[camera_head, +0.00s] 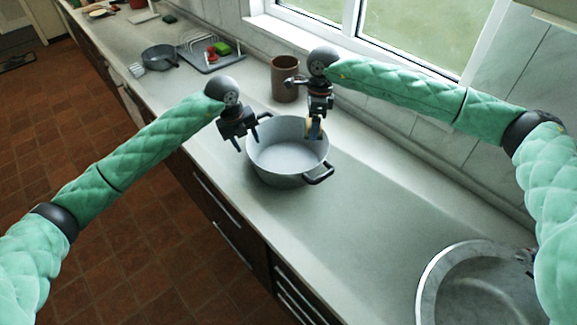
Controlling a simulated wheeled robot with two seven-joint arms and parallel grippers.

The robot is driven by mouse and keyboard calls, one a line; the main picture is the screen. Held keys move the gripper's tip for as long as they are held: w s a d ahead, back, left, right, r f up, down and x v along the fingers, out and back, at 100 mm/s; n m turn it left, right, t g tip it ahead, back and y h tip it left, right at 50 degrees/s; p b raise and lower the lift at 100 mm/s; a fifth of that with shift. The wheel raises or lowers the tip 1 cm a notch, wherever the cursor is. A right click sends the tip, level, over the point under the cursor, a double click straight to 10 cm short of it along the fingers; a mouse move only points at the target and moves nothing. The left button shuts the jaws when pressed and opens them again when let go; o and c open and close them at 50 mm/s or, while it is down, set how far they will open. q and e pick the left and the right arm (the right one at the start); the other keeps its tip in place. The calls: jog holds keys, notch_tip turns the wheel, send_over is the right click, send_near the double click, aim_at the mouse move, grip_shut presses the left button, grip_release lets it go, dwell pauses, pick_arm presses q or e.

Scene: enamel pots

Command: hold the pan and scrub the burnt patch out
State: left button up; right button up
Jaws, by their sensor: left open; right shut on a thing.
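The pan (272,172) is a pale grey two-handled pot standing upright on the counter. One dark handle (320,175) sticks out at its front right; the opposite side is partly hidden by my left gripper. My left gripper (250,132) is open at the pan's left rim, close to where the other handle would be; I cannot tell if it touches. My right gripper (316,112) is shut on a small yellowish-tan scrubber (314,129) at the pan's back right rim. I cannot tell whether the scrubber touches the pan. No burnt patch can be made out inside.
A brown canister (284,79) stands behind the pan, near my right gripper. A round metal sink basin (480,290) is at the front right. A dark pan (160,57) and a dish rack (209,55) stand further back. The counter right of the pan is clear.

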pick_arm(q)
jog(key=w+d+v, duration=0.1)
jog(key=v, duration=1.6)
jog(key=shift+s+r+p, duration=0.2)
jog(key=shift+s+p, duration=0.1)
jog(key=shift+p, duration=0.15)
